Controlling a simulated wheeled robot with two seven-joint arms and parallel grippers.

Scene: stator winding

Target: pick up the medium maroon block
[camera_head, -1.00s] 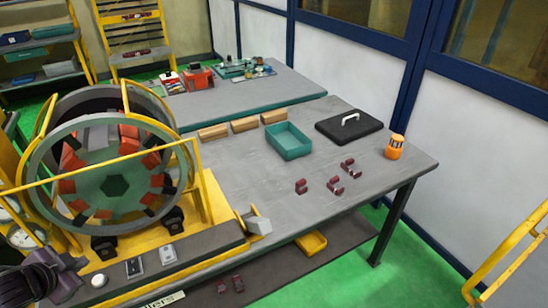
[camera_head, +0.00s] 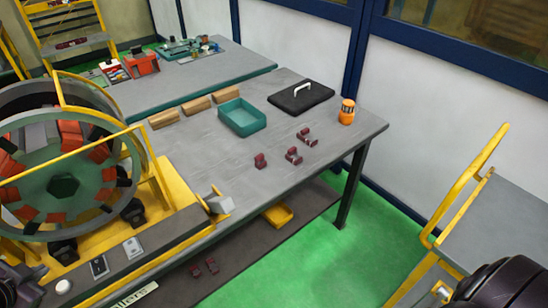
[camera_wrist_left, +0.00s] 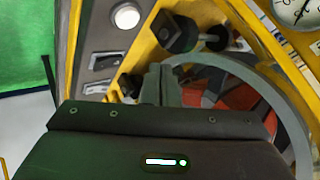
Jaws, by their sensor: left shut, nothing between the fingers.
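Several small maroon blocks lie on the grey table: one on the left (camera_head: 260,161), a middle group (camera_head: 294,156) and one behind on the right (camera_head: 307,137). More maroon blocks (camera_head: 212,265) lie on the dark lower shelf. I cannot tell from their size which is the medium one. My left gripper (camera_head: 12,286) is at the bottom left corner, partly cut off, shut and empty, far from the blocks. In the left wrist view its dark housing fills the bottom, and no block is seen there. My right gripper is not in view; a dark part of my arm shows at bottom right.
A teal bin (camera_head: 243,118), black case (camera_head: 301,97), orange container (camera_head: 347,111) and tan blocks (camera_head: 196,104) stand on the table. The stator machine (camera_head: 62,190) with yellow rails is at left. A yellow tray (camera_head: 278,214) sits low.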

